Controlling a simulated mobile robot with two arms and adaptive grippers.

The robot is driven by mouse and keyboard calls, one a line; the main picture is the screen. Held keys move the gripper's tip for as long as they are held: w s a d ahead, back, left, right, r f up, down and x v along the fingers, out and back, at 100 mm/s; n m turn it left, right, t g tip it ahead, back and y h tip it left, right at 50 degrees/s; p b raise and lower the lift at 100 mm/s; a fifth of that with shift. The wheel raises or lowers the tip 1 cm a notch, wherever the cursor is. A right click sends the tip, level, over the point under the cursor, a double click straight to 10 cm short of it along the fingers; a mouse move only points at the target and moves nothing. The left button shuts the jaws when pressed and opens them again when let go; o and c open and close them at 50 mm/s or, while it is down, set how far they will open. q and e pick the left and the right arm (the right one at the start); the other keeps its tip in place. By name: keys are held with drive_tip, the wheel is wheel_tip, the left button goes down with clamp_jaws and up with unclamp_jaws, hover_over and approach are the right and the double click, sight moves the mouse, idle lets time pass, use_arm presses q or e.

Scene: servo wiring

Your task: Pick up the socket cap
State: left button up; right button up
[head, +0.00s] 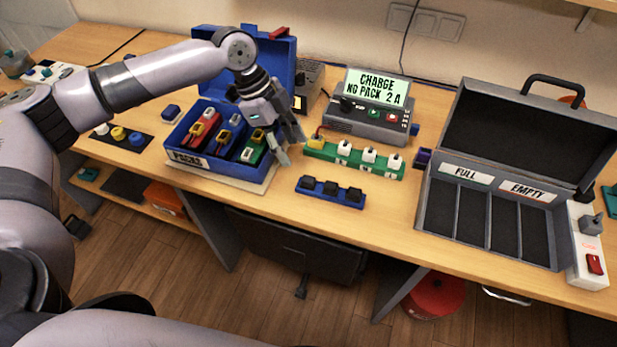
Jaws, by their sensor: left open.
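A green strip (353,162) lies on the bench in front of the charger. A yellow cap-like piece (316,143) sits at its left end, and several white pieces (369,155) stand along the rest. I cannot tell for certain which piece is the socket cap; the yellow one looks likeliest. My left gripper (291,148) is open and points down, just left of the yellow piece, over the right edge of the blue packs box. Nothing shows between its fingers. My right gripper is out of view.
The blue box (222,168) labelled PACKS holds several coloured packs, lid open. A grey charger (365,118) reads "CHARGE NO PACK 2 A". A blue strip (331,199) with black pieces lies in front. An open case (491,262) marked FULL and EMPTY has empty compartments.

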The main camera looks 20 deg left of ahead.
use_arm(q)
hover_over(308, 179)
drive_tip(key=a, duration=0.3)
drive_tip(key=f, duration=0.3)
drive_tip(key=f+p, duration=0.1)
drive_tip(key=shift+s+d+f, duration=0.1)
drive_tip(key=shift+d+f, duration=0.05)
drive_tip(key=shift+d, duration=0.1)
drive_tip(key=shift+d+f, duration=0.15)
drive_tip(key=shift+f, duration=0.25)
drive_tip(key=shift+d+f+p, duration=0.15)
drive_tip(key=shift+f+p, duration=0.2)
drive_tip(key=shift+p, duration=0.05)
drive_tip(key=p+x, duration=0.1)
drive_tip(key=x, duration=0.2)
drive_tip(key=shift+f, duration=0.35)
drive_tip(key=shift+d+f, duration=0.1)
drive_tip(key=shift+f, duration=0.25)
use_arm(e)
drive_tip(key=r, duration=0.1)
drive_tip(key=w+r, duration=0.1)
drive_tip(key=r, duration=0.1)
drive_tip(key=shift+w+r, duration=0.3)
use_arm(q)
drive_tip(key=shift+c, duration=0.2)
drive_tip(key=c, duration=1)
drive_tip(key=shift+r, duration=0.15)
